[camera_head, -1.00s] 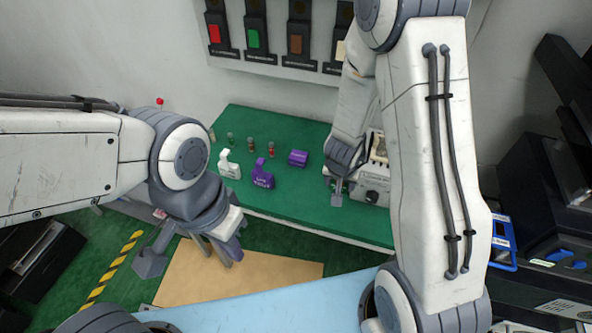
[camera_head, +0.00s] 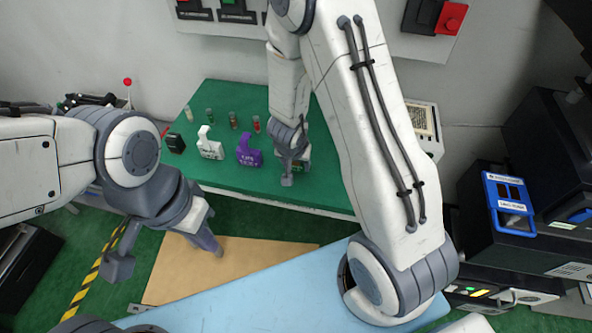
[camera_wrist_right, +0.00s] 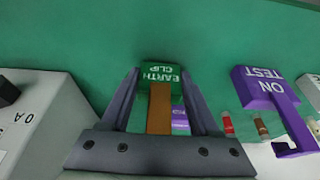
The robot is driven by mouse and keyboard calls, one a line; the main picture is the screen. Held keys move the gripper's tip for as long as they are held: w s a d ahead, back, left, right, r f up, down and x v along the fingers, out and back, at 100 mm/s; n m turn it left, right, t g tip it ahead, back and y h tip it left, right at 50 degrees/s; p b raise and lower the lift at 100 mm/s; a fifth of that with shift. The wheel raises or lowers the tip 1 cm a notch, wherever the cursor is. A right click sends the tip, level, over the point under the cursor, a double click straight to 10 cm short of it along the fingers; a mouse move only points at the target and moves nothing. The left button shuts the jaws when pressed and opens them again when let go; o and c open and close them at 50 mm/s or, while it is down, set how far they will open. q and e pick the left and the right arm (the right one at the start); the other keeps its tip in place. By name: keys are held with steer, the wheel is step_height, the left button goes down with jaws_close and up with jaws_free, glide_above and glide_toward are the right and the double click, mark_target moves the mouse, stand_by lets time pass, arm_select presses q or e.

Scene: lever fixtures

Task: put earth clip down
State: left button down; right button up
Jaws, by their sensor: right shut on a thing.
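The earth clip (camera_wrist_right: 160,73) is a green block with white lettering and a brown-orange part towards me, in the right wrist view. My right gripper (camera_wrist_right: 160,100) has its two dark fingers on either side of it and is shut on it. In the head view my right gripper (camera_head: 291,165) is low over the green table (camera_head: 235,180), just right of the purple TEST ON piece (camera_head: 249,153). Its fingers mostly hide the clip there. I cannot tell whether the clip touches the table. My left gripper (camera_head: 205,235) hangs above the tan mat, apart from the table; its fingertips are unclear.
A white piece (camera_head: 210,145) stands left of the purple piece, with several small vials (camera_head: 233,120) behind. A black block (camera_head: 175,143) is at the table's left. A grey box with a dial (camera_wrist_right: 40,120) stands close beside my right gripper. Green table between them is bare.

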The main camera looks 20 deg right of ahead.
steer(key=shift+f, duration=0.5)
arm_select(q)
steer(key=shift+f, duration=0.35)
arm_select(e)
steer(key=shift+r, duration=0.2)
steer(key=shift+f, duration=0.2)
steer(key=o, duration=1.4)
steer(key=shift+c, duration=0.2)
arm_select(q)
steer(key=shift+f, duration=0.1)
step_height(320, 180, up, 8)
steer(key=p, duration=0.8)
arm_select(e)
steer(key=v, duration=1.2)
steer(key=shift+r, duration=0.2)
